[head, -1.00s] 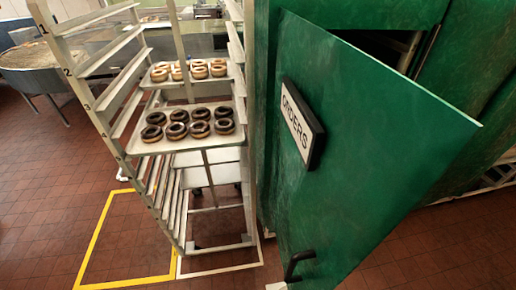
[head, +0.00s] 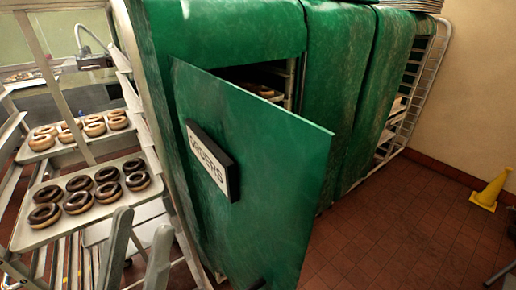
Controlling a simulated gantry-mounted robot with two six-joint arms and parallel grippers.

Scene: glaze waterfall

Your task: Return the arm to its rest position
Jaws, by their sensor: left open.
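My left gripper (head: 142,222) is at the bottom left of the head view, with its two grey fingers pointing up and spread apart. Nothing shows between the fingers. It is in front of the rack, below and to the right of the lower tray (head: 88,212) of chocolate-glazed donuts (head: 78,184). Whether it touches the rack cannot be told. My right gripper is not in view.
A green covered cabinet with a partly open door (head: 255,170) and an ORDERS sign (head: 212,160) stands right of the gripper. An upper tray holds light-glazed donuts (head: 95,125). A yellow cone (head: 490,190) stands right, by open red floor (head: 390,215).

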